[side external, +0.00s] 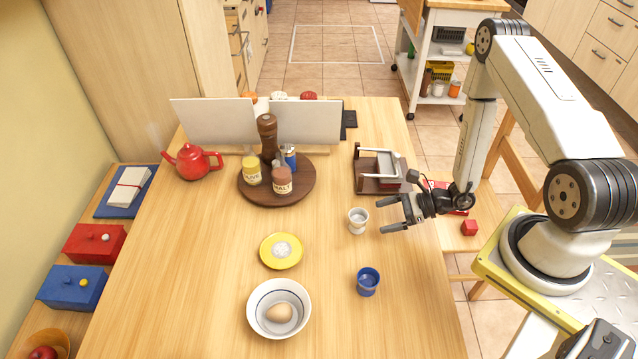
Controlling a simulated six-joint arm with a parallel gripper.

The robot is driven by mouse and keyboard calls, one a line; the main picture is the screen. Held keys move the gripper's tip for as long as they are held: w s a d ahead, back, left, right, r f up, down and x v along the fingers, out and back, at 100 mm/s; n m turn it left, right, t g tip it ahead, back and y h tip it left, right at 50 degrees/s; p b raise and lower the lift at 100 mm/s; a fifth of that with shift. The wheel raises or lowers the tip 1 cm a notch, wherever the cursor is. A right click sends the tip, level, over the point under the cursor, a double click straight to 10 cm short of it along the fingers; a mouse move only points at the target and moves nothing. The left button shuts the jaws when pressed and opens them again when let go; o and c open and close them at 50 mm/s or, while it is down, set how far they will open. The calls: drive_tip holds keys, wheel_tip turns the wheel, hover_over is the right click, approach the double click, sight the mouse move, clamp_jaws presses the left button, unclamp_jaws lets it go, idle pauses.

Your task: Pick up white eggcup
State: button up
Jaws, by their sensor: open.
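The white eggcup (357,221) stands upright on the wooden table, right of the middle. My gripper (381,215) is open, with its two dark fingers pointing left toward the eggcup. The fingertips are just to the right of the eggcup, and nothing is between them. I cannot tell from this view how high the fingers are above the table.
A blue cup (368,282) stands in front of the eggcup. A yellow plate (266,262) with a white heap and a white bowl (254,318) with an egg lie to the left. A wooden rack (368,184) and a round turntable (301,196) with jars stand behind.

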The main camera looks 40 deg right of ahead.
drive_tip(key=shift+d+f, duration=0.2)
drive_tip(key=shift+w+a, duration=0.1)
drive_tip(key=shift+x, duration=1.2)
drive_tip(key=shift+f, duration=0.1)
drive_tip(key=shift+x, duration=2.55)
drive_tip(key=shift+w+f, duration=0.1)
drive_tip(key=shift+w, duration=0.05)
drive_tip(key=c, duration=1.3)
